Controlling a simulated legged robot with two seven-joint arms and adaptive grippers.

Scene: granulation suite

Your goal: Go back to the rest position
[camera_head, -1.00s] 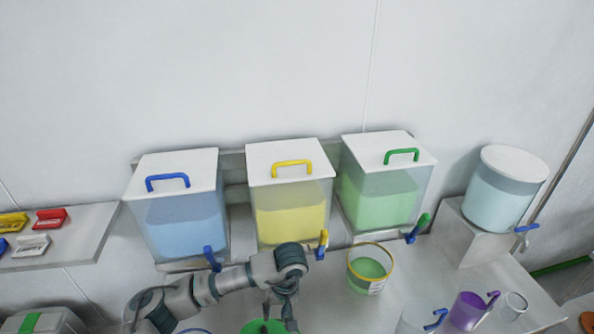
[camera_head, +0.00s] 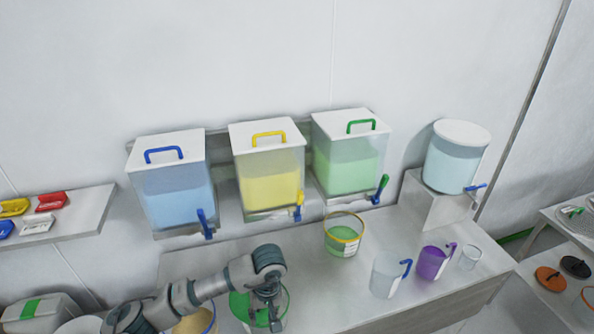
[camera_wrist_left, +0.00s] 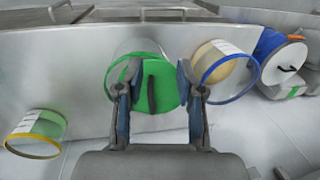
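My left gripper (camera_head: 268,314) is at the green-lidded container (camera_head: 279,297) on the bench, low in the head view. In the left wrist view its two fingers (camera_wrist_left: 157,97) are apart, with the green lid (camera_wrist_left: 165,98) and its dark handle (camera_wrist_left: 151,82) showing in the gap between them. I see nothing clamped, and I cannot tell whether a finger touches the lid. The left arm (camera_head: 190,294) reaches in from the lower left, in front of a blue-rimmed bucket (camera_head: 212,320). My right gripper is not in view.
A yellow-rimmed bucket (camera_head: 343,241) stands to the right, with a clear jug (camera_head: 385,276), a purple jug (camera_head: 431,264) and a glass (camera_head: 469,259). Blue, yellow (camera_head: 270,187) and green dispensers line the wall behind. Bench between is clear.

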